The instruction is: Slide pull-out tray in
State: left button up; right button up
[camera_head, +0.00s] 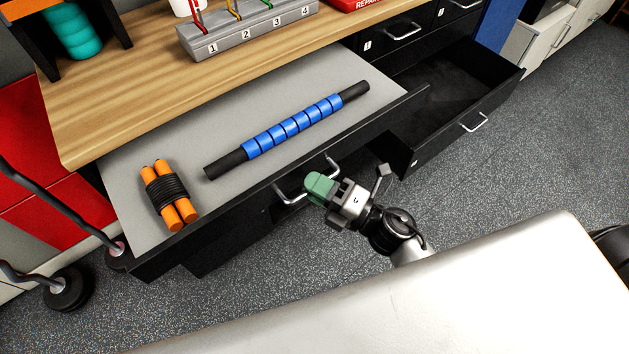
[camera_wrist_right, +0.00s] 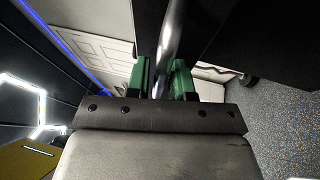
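The pull-out tray (camera_head: 240,105) is a flat grey panel with a black front, extended from under the wooden desk top. A blue ribbed roller stick (camera_head: 290,128) with black ends and an orange-handled jump rope with black cord (camera_head: 168,195) lie on it. A curved metal handle (camera_head: 288,196) is on its front. My right gripper (camera_head: 320,187) is at this handle. In the right wrist view, the handle bar (camera_wrist_right: 168,55) passes between the green fingers (camera_wrist_right: 163,78), which are close around it. My left gripper is out of view.
A black drawer (camera_head: 440,95) stands open right of the tray. The wooden desk top (camera_head: 100,120) holds a grey numbered block (camera_head: 245,35) and a red box. Weights on dark bars (camera_head: 68,288) stand at the left. Speckled floor (camera_head: 565,165) is clear at the right.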

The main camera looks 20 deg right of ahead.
jog(key=shift+w, duration=0.1)
grip_shut()
jog(key=shift+a, duration=0.1)
